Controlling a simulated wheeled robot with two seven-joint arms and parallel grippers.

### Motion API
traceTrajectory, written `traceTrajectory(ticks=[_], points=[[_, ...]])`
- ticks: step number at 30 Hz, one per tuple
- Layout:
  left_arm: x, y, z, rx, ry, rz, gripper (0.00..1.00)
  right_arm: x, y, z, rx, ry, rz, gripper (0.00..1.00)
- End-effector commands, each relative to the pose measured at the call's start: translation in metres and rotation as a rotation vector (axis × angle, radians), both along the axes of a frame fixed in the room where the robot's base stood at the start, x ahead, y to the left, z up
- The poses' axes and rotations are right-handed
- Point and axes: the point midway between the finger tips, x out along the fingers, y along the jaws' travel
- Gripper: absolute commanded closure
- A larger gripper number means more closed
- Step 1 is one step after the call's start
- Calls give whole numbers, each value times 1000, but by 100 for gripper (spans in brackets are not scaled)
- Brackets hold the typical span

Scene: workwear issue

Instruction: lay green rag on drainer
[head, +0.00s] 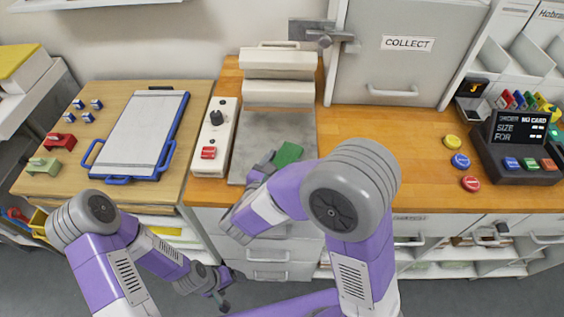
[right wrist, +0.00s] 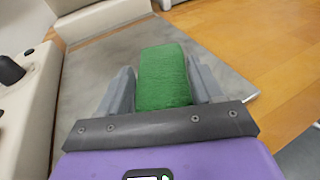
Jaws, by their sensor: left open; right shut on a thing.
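The green rag (head: 288,154) is a small flat green block-like piece above the grey metal plate (head: 262,128). My right gripper (head: 268,162) is shut on it; in the right wrist view the rag (right wrist: 163,78) stands between the two grey fingers (right wrist: 163,85). The plate (right wrist: 95,75) shows behind and beneath it; I cannot tell whether the rag touches the plate. I cannot tell for sure which thing is the drainer. My left gripper (head: 228,290) is open and empty, low in front of the counter.
Cream padded bars (head: 278,78) stand behind the plate. A control box (head: 214,135) with a black knob and red switch is left of it. A blue-framed white board (head: 140,130) lies further left. Coloured discs (head: 460,161) and an order display (head: 520,130) are at right. The wood between is clear.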

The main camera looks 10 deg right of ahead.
Motion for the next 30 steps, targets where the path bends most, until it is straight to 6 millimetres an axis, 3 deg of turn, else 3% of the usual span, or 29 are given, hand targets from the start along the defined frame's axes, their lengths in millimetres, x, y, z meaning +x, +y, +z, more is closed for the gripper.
traceTrajectory(ticks=[1, 2, 6, 17, 30], points=[[0, 0, -3, 0, 0, 0, 19, 0, 0, -3, -1, 1, 0, 65], [0, 0, -2, 0, 0, 0, 19, 0, 0, -2, -1, 1, 0, 30], [0, 0, -1, 0, 0, 0, 19, 0, 0, -2, -1, 1, 0, 9], [0, 0, 3, 0, 0, 0, 19, 0, 0, 3, 0, 0, 0, 9], [0, 0, 22, 0, 0, 0, 19, -65, 54, 20, -1, 1, 6, 9]])
